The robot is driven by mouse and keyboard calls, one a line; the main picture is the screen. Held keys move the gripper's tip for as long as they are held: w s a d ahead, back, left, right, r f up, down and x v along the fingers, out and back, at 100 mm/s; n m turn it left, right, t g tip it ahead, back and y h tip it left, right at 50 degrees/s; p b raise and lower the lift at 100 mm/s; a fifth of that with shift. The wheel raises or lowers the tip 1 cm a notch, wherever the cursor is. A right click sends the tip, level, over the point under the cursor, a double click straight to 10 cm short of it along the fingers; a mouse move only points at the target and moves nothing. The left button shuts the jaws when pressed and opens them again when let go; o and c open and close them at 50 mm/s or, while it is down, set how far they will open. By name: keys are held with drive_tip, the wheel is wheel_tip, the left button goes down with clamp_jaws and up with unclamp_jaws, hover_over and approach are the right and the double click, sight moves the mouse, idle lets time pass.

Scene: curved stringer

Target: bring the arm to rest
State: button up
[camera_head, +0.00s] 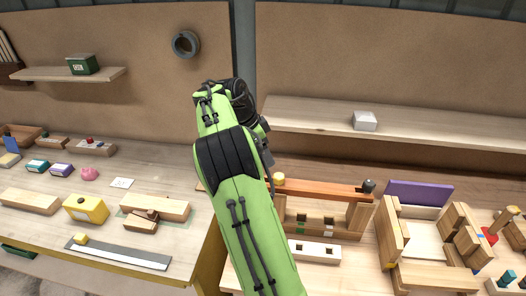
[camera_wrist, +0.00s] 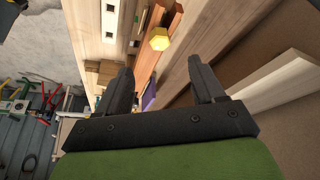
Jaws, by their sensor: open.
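My green arm rises from the bottom middle of the head view and bends away over the workbench. My gripper's fingers are hidden there behind the arm. In the wrist view my gripper (camera_wrist: 163,88) is open, with its two dark fingers well apart and nothing between them that it holds. A yellow knob (camera_wrist: 160,38) lies beyond the fingertips in that view. The same knob (camera_head: 278,179) shows just right of the arm in the head view, at the left end of an orange-brown wooden bar (camera_head: 325,189).
A wall shelf (camera_head: 430,135) carries a white box (camera_head: 365,121) at right. Another shelf (camera_head: 60,74) holds a green box (camera_head: 83,64) at left. Wooden blocks and a yellow box (camera_head: 86,209) crowd the left bench. Wooden fixtures and a purple panel (camera_head: 418,192) fill the right bench.

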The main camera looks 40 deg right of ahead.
idle(0.4)
drive_tip(key=s+a+r+n+t+y+b, duration=0.1)
drive_tip(key=s+a+r+n+t, duration=0.15)
drive_tip(key=s+a+n, duration=0.45)
drive_tip(key=s+a+r+n+t+y, duration=0.1)
drive_tip(key=s+a+r+n+t, duration=0.15)
drive_tip(key=a+r+n, duration=0.4)
drive_tip(key=s+a+f+n+t+y, duration=0.1)
drive_tip(key=s+a+f+n, duration=0.2)
drive_tip(key=s+a, duration=0.3)
drive_tip(key=s+a+f+n+t+y+b, duration=0.1)
drive_tip(key=s+a+f+n, duration=0.3)
drive_tip(key=s+a+n, duration=0.2)
drive_tip(key=shift+s+a+f, duration=0.25)
drive_tip(key=shift+s+a, duration=0.55)
drive_tip(key=shift+a, duration=0.4)
drive_tip(key=shift+d, duration=0.1)
